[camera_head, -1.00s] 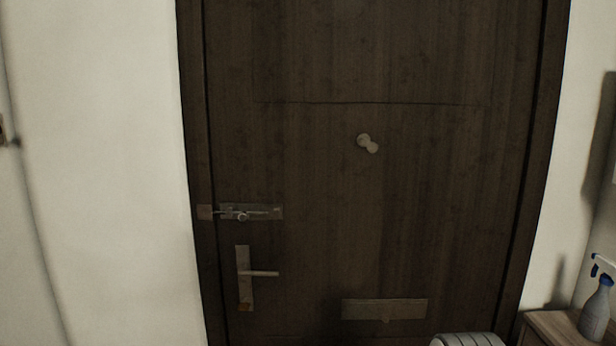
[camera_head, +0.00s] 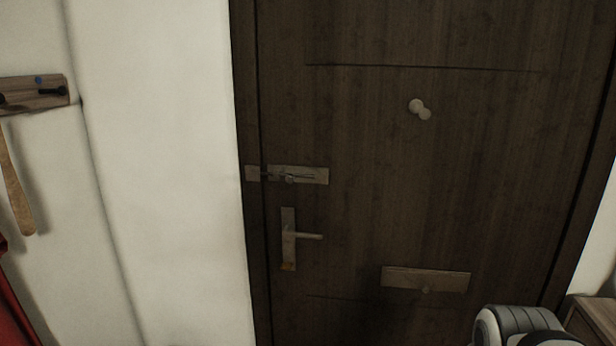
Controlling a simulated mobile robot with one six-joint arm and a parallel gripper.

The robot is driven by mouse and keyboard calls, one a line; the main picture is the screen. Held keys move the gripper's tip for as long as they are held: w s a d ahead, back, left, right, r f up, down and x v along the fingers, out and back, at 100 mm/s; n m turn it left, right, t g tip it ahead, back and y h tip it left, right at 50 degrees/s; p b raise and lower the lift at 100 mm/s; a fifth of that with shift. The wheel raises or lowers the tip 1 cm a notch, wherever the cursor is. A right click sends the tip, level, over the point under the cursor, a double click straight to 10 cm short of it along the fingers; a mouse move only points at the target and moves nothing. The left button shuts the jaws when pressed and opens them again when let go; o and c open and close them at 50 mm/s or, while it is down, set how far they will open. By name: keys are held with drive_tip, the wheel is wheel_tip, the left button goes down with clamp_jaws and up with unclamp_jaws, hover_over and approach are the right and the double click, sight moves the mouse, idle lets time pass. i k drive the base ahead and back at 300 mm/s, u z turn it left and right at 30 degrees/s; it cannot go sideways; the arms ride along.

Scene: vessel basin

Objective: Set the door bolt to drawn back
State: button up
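The door bolt (camera_head: 298,175) is a metal slide bolt on a plate at the left edge of the dark wooden door (camera_head: 400,180). Its keeper (camera_head: 252,173) sits on the frame to the left. A thin rod with a small knob shows on the plate and seems to reach towards the keeper, but it is too small to tell exactly how far. Part of my own arm shows at the bottom right. My gripper is not in view.
Below the bolt is a lever handle (camera_head: 305,236) on a plate. A mail slot plate (camera_head: 426,280) and a round peephole fitting (camera_head: 416,106) are on the door. A wooden peg rail (camera_head: 35,93) hangs on the left wall. A wooden cabinet (camera_head: 597,318) stands at the lower right.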

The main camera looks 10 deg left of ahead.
sight(290, 178)
drive_tip(key=k, duration=1.3)
drive_tip(key=u, duration=0.55)
drive_tip(key=i, duration=1.15)
drive_tip(key=u, duration=0.35)
drive_tip(key=i, duration=1.2)
drive_tip(key=z, duration=0.75)
drive_tip(key=k, duration=0.7)
drive_tip(key=z, duration=0.2)
drive_tip(key=i, duration=0.6)
drive_tip(key=u, duration=0.05)
